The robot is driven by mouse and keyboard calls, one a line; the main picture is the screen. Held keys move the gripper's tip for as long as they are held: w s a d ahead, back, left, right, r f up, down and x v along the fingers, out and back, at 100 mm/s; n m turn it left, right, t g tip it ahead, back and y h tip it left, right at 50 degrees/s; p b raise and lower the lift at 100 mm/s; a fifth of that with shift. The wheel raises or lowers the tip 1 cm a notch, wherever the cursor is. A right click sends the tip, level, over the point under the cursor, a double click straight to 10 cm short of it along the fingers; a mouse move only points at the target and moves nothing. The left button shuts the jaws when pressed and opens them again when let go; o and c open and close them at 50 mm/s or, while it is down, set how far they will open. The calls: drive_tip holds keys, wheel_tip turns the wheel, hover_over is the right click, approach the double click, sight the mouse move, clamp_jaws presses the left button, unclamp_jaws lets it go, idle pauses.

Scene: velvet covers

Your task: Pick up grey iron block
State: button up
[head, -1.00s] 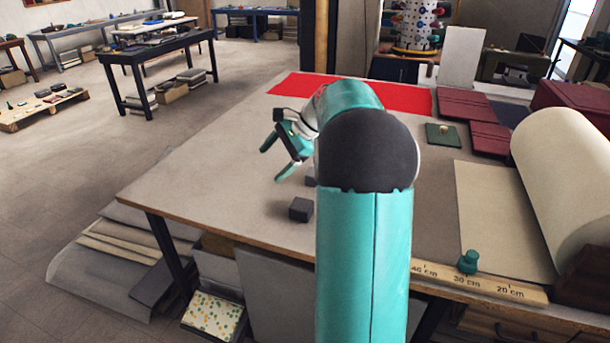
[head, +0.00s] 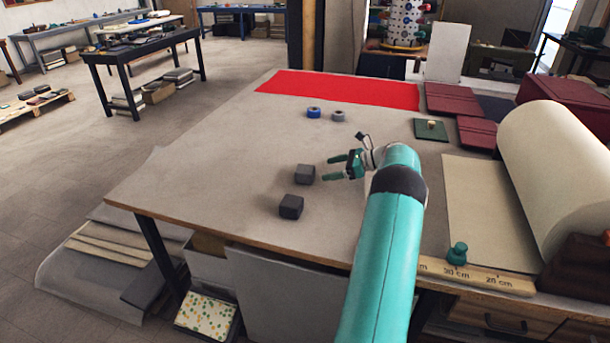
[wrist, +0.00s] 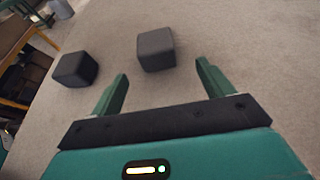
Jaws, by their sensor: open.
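Two dark blocks sit on the table. The slightly lighter grey block (head: 305,174) lies just left of my gripper (head: 327,172) in the head view. A darker, near-black block (head: 291,206) sits a little nearer the table's front edge. My gripper is open and empty, its fingers pointing at the grey block with a small gap between. In the wrist view the grey block (wrist: 155,49) is beyond and roughly between the fingertips (wrist: 161,68). The darker block (wrist: 75,69) is to the left, outside the fingers. I cannot tell the blocks' material for sure.
A blue ring-shaped piece (head: 314,112) and a grey one (head: 338,115) sit farther back, before a red cloth (head: 340,88). A green plate with a knob (head: 431,129), a cream roll (head: 560,170) and a ruler (head: 490,279) are at the right. The table's left part is clear.

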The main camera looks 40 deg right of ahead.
sight(314, 173)
drive_tip(key=x, duration=0.8)
drive_tip(key=shift+w+a+f, duration=0.15)
drive_tip(key=shift+a+f, duration=0.15)
drive_tip(key=shift+a, duration=0.1)
drive_tip(key=c, duration=1.7)
drive_tip(key=shift+r, duration=0.2)
clamp_jaws()
